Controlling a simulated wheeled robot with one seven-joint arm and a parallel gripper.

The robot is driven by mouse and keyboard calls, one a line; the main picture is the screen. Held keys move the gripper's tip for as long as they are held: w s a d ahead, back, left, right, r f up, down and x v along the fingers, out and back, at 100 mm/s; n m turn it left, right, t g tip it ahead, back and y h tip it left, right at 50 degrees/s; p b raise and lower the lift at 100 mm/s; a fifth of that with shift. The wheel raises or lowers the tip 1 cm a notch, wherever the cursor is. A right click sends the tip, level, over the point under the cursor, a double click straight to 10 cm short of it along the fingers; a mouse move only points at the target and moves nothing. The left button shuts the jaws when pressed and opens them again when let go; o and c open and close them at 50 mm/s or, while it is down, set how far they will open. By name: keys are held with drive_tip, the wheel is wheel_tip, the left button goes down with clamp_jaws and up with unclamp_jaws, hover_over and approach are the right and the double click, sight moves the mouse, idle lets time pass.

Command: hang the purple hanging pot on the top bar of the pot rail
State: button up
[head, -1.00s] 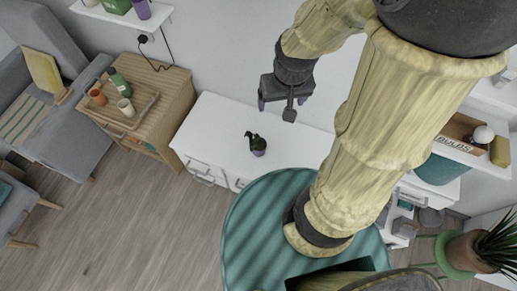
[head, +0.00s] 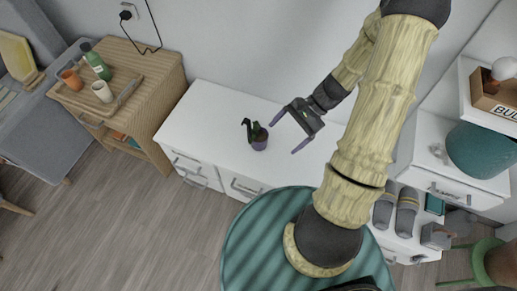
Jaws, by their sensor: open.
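The purple hanging pot (head: 260,142) stands on the white desk top, with a dark leafy plant leaning out of it to the left. My gripper (head: 286,134) is open and empty, just to the right of the pot. Its two purple-tipped fingers are spread, pointing left toward the pot. I see no contact between fingers and pot. The pot rail and its top bar are not in view.
The white desk (head: 213,118) is otherwise mostly bare around the pot. At left, a wooden cabinet (head: 160,85) carries a tray with a bottle and cups. At right are a teal rounded object (head: 480,150) and a box (head: 497,97) on white shelves.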

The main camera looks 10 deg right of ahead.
drive_tip(key=w+d+f+m+t+y+b, duration=0.2)
drive_tip(key=f+b, duration=0.4)
drive_tip(key=f, duration=0.3)
drive_tip(key=w+d+f+m+t+y+b, duration=0.2)
drive_tip(key=d+f+m+t+b, duration=0.2)
drive_tip(key=f, duration=0.5)
drive_tip(key=w+d+f+m+t+y+b, duration=0.2)
drive_tip(key=f+m+t+b, duration=0.3)
drive_tip(key=f+b, duration=0.4)
drive_tip(key=shift+w+d+f+m+t, duration=0.3)
drive_tip(key=shift+w+d+m, duration=0.15)
drive_tip(key=shift+m, duration=0.45)
drive_tip(key=shift+w+d+f+m+t, duration=0.1)
drive_tip(key=shift+d+m+t, duration=0.2)
drive_tip(key=shift+t, duration=0.1)
drive_tip(key=b, duration=0.3)
approach(256, 134)
drive_tip(key=shift+w+a+f, duration=0.25)
drive_tip(key=shift+w+a, duration=0.05)
drive_tip(key=shift+a, duration=0.25)
drive_tip(key=shift+w+a+f, duration=0.2)
drive_tip(key=shift+w+a, duration=0.05)
drive_tip(key=shift+a, duration=0.25)
drive_tip(key=shift+w+a+r, duration=0.15)
drive_tip(key=shift+w+a, duration=0.1)
drive_tip(key=shift+a, duration=0.15)
